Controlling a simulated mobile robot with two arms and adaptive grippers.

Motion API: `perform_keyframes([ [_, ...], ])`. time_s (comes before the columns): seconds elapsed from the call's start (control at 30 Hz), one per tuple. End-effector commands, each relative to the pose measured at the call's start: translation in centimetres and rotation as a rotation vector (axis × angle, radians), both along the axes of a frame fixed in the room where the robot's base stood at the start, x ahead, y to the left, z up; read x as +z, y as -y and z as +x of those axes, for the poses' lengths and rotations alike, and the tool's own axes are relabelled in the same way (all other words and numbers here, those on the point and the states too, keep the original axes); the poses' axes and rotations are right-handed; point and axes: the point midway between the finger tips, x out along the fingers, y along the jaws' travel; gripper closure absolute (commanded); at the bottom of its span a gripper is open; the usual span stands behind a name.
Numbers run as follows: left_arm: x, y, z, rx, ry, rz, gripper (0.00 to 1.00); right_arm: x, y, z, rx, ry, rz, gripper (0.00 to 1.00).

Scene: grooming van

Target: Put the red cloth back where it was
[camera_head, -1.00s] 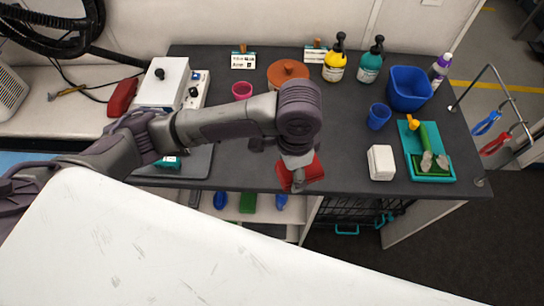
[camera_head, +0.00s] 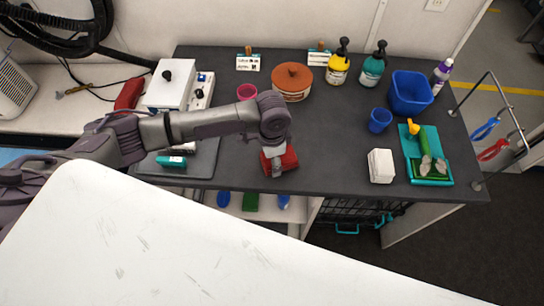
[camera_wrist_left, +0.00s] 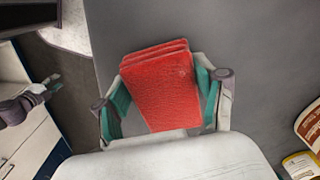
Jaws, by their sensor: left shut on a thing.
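The red cloth (camera_wrist_left: 160,88) is a folded stack held between the two fingers of my left gripper (camera_wrist_left: 162,98) in the left wrist view. In the head view the red cloth (camera_head: 288,158) shows partly behind my left gripper (camera_head: 277,165), over the front middle of the dark tabletop (camera_head: 335,150). I cannot tell whether the cloth touches the tabletop.
A white block (camera_head: 381,166) and a teal tray (camera_head: 430,170) with tools lie to the right. A blue cup (camera_head: 380,118) and blue bin (camera_head: 409,91) stand behind them. A terracotta pot (camera_head: 292,84) and pump bottles are at the back. The middle is clear.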

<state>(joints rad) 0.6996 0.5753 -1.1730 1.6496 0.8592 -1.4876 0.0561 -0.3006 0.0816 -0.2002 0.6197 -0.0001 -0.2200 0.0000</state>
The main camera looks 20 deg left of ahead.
Motion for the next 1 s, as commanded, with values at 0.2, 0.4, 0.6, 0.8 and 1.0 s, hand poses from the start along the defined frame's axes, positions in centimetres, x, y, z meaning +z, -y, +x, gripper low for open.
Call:
perform_keyframes([
  [0.2, -0.1, 0.0, 0.0, 0.000, 0.000, 0.000, 0.63, 0.0, 0.0, 0.0, 0.000, 0.000, 0.000, 0.60],
  [0.4, -0.2, 0.0, 0.0, 0.001, 0.000, 0.000, 0.10, 0.0, 0.0, 0.0, 0.000, 0.000, 0.000, 0.60],
  [0.6, -0.2, 0.0, 0.0, 0.001, 0.000, 0.000, 0.05, 0.0, -0.1, 0.0, -0.001, 0.001, 0.001, 0.60],
  [0.8, 0.0, 0.0, 0.0, 0.000, 0.001, -0.001, 0.05, 0.0, -0.3, 0.0, -0.001, 0.000, 0.003, 0.60],
  [1.0, 2.5, 0.1, 0.1, 0.000, 0.004, -0.002, 0.05, -0.7, -0.3, 0.0, -0.002, 0.000, 0.003, 0.60],
])
